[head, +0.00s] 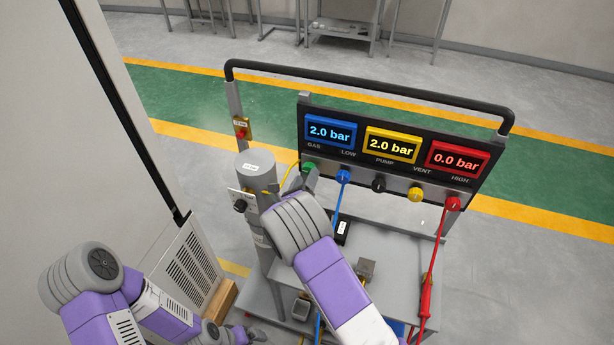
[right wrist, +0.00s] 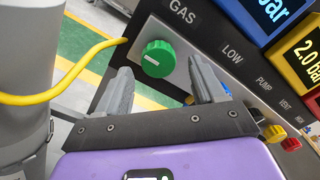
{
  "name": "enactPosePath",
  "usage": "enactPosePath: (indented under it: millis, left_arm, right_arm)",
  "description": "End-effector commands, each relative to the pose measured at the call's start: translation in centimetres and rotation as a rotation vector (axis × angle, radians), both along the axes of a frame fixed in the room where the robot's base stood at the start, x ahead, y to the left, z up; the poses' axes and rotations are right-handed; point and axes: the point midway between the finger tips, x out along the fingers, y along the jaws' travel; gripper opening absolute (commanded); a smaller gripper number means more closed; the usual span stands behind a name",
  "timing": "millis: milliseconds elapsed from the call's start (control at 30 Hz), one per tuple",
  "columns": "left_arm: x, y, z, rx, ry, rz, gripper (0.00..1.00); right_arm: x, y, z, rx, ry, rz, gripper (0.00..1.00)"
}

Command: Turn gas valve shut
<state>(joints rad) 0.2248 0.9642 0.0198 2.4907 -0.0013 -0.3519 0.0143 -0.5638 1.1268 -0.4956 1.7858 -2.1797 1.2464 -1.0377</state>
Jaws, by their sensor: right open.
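The green GAS knob (right wrist: 157,58) sits on the grey strip of the panel, below the GAS label, with a short white mark on its face. In the head view the green knob (head: 308,167) is partly covered by my right gripper (head: 311,182). In the right wrist view my right gripper (right wrist: 162,80) is open, with one grey finger on each side of the knob's lower part. The knob lies ahead of the gap, and no clear contact shows. My left arm is low at the left; its gripper (head: 252,334) is cut by the bottom edge and its fingers are unclear.
The panel (head: 400,122) reads 2.0 bar on blue, 2.0 bar on yellow and 0.0 bar on red. Blue (head: 343,176), black, yellow and red knobs follow rightward. A grey cylinder (head: 257,170) and a yellow hose (right wrist: 60,92) stand close left of the green knob.

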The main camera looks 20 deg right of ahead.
Motion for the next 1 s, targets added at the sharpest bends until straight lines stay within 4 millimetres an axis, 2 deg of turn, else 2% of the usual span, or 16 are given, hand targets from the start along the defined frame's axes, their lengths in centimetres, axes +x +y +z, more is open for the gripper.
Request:
enactPosePath:
  millis: [200, 467, 567, 833, 1000]
  left_arm:
    - [0.0, 0.0, -0.2, 0.000, 0.000, 0.000, 0.94]
    - [0.0, 0.0, -0.2, 0.000, 0.000, 0.000, 0.94]
    - [0.0, 0.0, -0.2, 0.000, 0.000, 0.000, 0.94]
    - [0.0, 0.0, -0.2, 0.000, 0.000, 0.000, 0.94]
    - [0.0, 0.0, -0.3, 0.000, 0.000, 0.000, 0.94]
  right_arm:
    - [1.6, -1.1, -0.1, 0.000, 0.000, 0.000, 0.69]
    - [1.7, -1.2, 0.0, 0.000, 0.001, 0.001, 0.69]
    - [1.7, -1.2, 0.0, 0.000, 0.001, 0.001, 0.56]
    - [1.7, -1.2, 0.0, 0.001, 0.001, 0.000, 0.15]
    - [1.7, -1.1, -0.1, 0.006, -0.002, 0.000, 0.13]
